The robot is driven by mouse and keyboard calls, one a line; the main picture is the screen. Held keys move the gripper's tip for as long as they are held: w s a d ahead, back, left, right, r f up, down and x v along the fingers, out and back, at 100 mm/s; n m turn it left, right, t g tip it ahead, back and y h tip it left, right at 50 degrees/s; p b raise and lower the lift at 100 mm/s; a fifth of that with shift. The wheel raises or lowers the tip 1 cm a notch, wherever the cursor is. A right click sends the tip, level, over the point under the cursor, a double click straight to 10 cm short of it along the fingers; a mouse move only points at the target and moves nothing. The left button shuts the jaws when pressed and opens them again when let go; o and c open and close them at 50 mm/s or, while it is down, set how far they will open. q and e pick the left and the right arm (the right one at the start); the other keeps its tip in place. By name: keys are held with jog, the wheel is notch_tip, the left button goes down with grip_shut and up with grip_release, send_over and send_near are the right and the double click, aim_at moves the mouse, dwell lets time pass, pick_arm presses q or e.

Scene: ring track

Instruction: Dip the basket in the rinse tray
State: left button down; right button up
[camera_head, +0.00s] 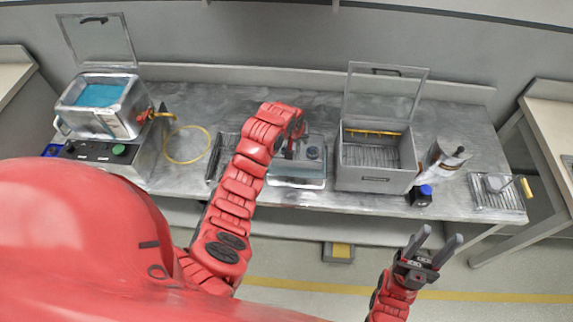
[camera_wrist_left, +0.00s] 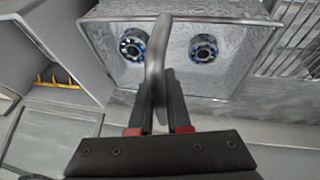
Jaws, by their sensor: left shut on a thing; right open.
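My left gripper (camera_wrist_left: 158,112) is shut on the grey upright handle (camera_wrist_left: 156,60) of the basket. In the wrist view, two round parts with blue rims (camera_wrist_left: 203,48) show below the handle, inside a grey metal-walled container (camera_wrist_left: 240,85). In the head view, my left arm reaches the table's middle, at the rinse tray (camera_head: 298,182); a dark round part (camera_head: 312,152) shows there. My arm hides the left fingertips and much of the basket in this view. I cannot tell how deep the basket sits in the tray. My right gripper (camera_head: 436,245) is open and empty, in front of the table.
A cleaner with blue liquid (camera_head: 98,95) and an open lid stands left, by a control box (camera_head: 105,155) and yellow hose (camera_head: 187,160). A grey box with raised lid (camera_head: 375,180) stands close right of the tray. A bottle (camera_head: 440,160) and wire rack (camera_head: 495,203) are further right.

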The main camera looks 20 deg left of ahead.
pick_arm(q)
jog(key=shift+r, duration=0.15)
jog(key=shift+r+p, duration=0.85)
jog(key=shift+r, duration=1.15)
jog(key=shift+f, duration=0.1)
